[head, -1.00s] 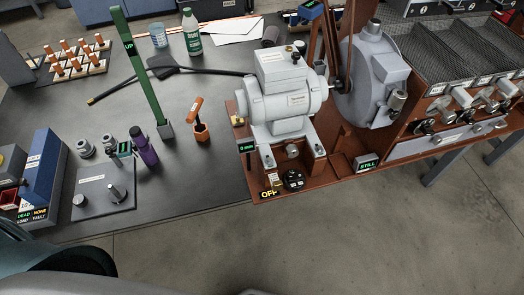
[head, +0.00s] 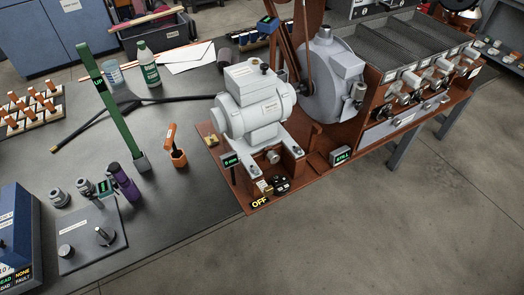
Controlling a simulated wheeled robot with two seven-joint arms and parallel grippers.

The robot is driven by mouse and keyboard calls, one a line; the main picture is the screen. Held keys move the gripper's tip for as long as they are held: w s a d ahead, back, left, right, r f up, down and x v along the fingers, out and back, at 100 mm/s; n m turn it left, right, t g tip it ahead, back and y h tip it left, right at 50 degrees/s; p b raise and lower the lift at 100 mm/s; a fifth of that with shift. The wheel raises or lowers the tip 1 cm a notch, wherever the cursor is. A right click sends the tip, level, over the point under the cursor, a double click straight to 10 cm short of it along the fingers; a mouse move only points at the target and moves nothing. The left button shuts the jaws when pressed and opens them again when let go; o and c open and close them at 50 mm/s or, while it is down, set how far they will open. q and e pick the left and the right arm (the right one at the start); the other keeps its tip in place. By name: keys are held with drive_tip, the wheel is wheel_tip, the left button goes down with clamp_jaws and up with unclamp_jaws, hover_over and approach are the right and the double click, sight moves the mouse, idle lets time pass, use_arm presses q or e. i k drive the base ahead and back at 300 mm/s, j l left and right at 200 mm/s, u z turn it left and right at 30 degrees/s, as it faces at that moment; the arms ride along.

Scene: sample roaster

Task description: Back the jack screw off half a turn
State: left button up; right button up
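A grey motor (head: 255,103) sits on a red-brown base (head: 218,150) at the right of the dark bench. Below its front, between two red-brown blocks, is a small round grey metal end (head: 273,156) that looks like the jack screw; its turn angle is too small to read. A small display (head: 231,160) with green characters stands just left of it; it seems to read 0 mm. Neither of my grippers is in view.
A switch (head: 264,187) with a yellow OFF label and a black knob (head: 281,184) sit at the base's front edge. A display (head: 340,156) reading STILL stands to the right. Open floor lies in front.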

sight(273, 156)
drive_tip(key=l+u, duration=0.15)
drive_tip(key=u, duration=0.3)
drive_tip(key=i+l+u, duration=0.1)
drive_tip(key=u, duration=0.35)
drive_tip(key=l+u, duration=0.25)
drive_tip(key=u, duration=0.2)
drive_tip(key=l+u, duration=0.15)
drive_tip(key=l, duration=0.2)
drive_tip(key=k+l+u, duration=0.15)
drive_tip(key=l, duration=0.2)
drive_tip(key=k+l+u, duration=0.15)
drive_tip(key=l, duration=0.2)
drive_tip(key=k+l+u, duration=0.2)
drive_tip(key=l, duration=0.15)
drive_tip(key=l+u, duration=0.15)
drive_tip(key=l, duration=0.2)
drive_tip(key=k+l, duration=0.2)
drive_tip(key=l, duration=0.2)
drive_tip(key=k+l, duration=0.2)
drive_tip(key=l, duration=0.15)
drive_tip(key=k+l, duration=0.2)
drive_tip(key=l, duration=0.2)
drive_tip(key=k+l, duration=0.15)
drive_tip(key=l, duration=0.2)
